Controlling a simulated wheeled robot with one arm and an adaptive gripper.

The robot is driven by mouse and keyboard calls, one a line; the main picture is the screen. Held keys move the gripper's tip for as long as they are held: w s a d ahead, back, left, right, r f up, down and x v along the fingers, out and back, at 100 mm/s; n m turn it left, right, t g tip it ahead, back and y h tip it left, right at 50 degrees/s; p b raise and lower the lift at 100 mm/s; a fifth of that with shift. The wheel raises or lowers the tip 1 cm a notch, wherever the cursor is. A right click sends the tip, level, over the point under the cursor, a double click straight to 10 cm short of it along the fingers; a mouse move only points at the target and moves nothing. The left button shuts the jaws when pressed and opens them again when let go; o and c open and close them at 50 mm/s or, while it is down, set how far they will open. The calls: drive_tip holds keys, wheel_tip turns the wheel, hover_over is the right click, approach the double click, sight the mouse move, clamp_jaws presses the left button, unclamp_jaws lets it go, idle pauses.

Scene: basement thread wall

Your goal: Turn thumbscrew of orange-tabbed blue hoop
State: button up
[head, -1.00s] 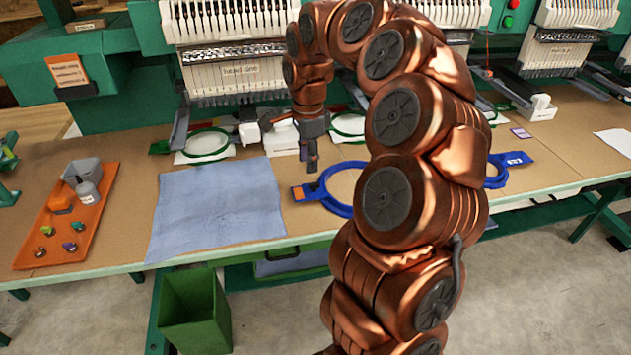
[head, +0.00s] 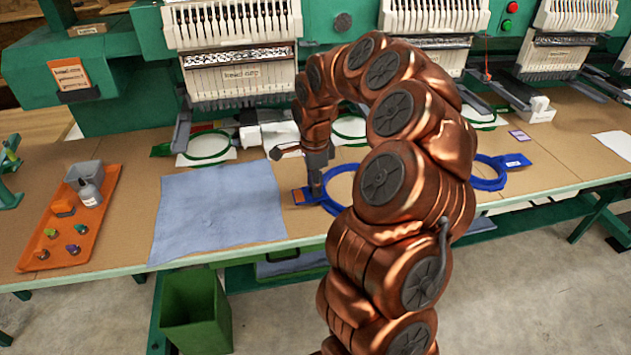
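The orange-tabbed blue hoop (head: 334,208) lies on the table just right of the blue cloth. Its orange tab (head: 301,196) points left, and my arm covers much of its right side. My gripper (head: 317,191) points down at the hoop's left side, by the tab. The thumbscrew is too small or hidden to make out. I cannot tell whether the fingers touch the hoop or are closed on anything. Another blue hoop (head: 503,181) with a blue tab (head: 518,161) lies to the right, partly behind my arm.
A light blue cloth (head: 218,212) lies left of the hoop. An orange tray (head: 88,232) with a bottle, a grey bin and several small spools is at far left. Embroidery machines (head: 240,70) with green hoops (head: 207,146) stand behind. A green bin (head: 193,308) is below the front edge.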

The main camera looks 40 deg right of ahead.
clamp_jaws()
idle(0.3)
